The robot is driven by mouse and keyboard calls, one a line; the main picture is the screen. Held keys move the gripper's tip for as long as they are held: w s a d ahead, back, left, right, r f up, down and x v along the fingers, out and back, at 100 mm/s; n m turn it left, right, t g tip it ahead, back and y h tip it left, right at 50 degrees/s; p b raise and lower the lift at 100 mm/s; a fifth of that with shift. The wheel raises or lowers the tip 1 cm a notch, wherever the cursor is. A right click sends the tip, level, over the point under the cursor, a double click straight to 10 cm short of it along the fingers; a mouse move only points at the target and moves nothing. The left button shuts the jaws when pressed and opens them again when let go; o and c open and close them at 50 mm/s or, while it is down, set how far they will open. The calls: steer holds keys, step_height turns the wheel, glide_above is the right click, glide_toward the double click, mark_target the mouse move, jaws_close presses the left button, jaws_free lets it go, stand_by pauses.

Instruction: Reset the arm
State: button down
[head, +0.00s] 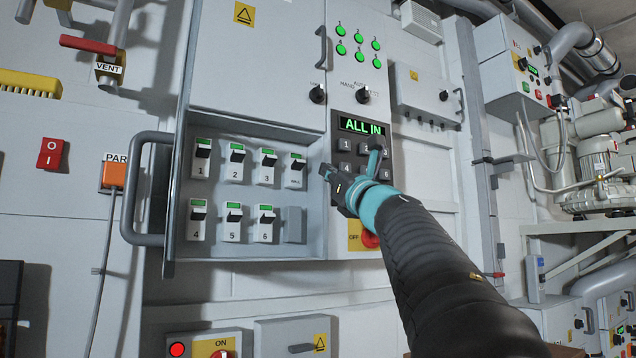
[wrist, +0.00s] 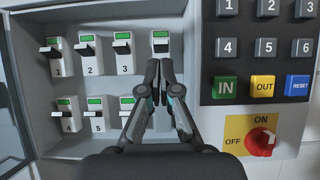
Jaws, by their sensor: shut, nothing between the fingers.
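My arm reaches up from the lower right in the head view. My gripper (head: 328,173) is shut and empty, in front of the right side of the breaker recess, beside the keypad. In the wrist view my gripper (wrist: 158,72) points at the rightmost switch of the upper row (wrist: 160,42), its tips just below it. I cannot tell whether they touch. The keypad panel (wrist: 212,82) is right of the gripper, with green IN, yellow OUT and blue RESET (wrist: 297,86) buttons. The display (head: 362,126) above the keypad reads "ALL IN". My arm hides part of the keypad in the head view.
Numbered switches with green indicators fill the recess (head: 310,250). A red rotary switch on a yellow plate (wrist: 262,141) is below the keypad. A grey handle (head: 130,200) sticks out at the left. Green lamps (head: 358,37) are lit above. Pipes and boxes (head: 515,75) stand at right.

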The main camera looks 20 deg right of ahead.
steer(key=shift+s+d+r, duration=0.1)
steer(key=shift+s, duration=0.55)
